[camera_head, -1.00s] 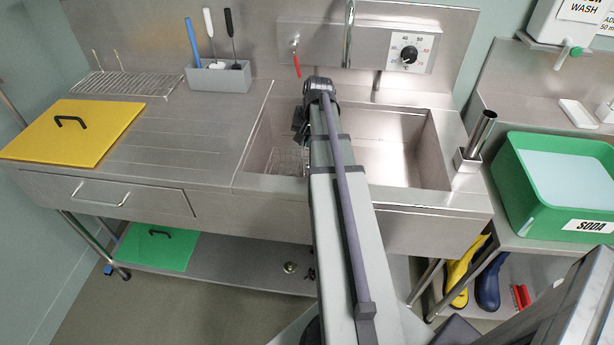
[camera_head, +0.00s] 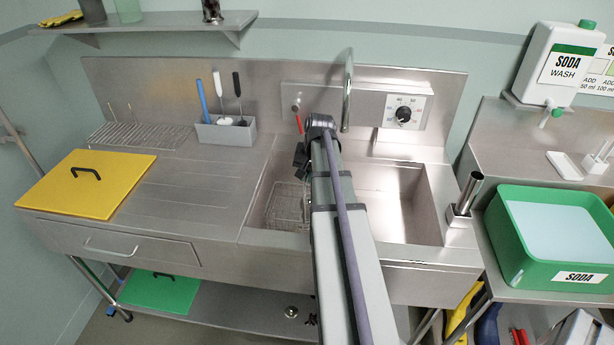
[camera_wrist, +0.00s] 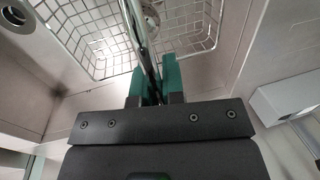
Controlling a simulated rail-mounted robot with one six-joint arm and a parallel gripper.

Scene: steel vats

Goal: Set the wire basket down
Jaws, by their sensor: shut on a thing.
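The wire basket (camera_head: 287,205) is in the left part of the steel sink basin (camera_head: 405,205), partly hidden behind my arm. In the wrist view its wire mesh (camera_wrist: 85,30) spreads at the top, on both sides of my gripper. My gripper (camera_wrist: 154,82) has green fingers closed on thin dark bars of the wire basket, likely its handle. In the head view the fingers are hidden by the arm. I cannot tell whether the basket touches the basin floor.
A faucet (camera_head: 347,95) rises behind the basin and a red lever (camera_head: 299,122) hangs near it. Left are a ribbed drainboard (camera_head: 185,185), a grey utensil holder (camera_head: 226,133) and a yellow board (camera_head: 88,183). A green tub (camera_head: 505,245) stands right.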

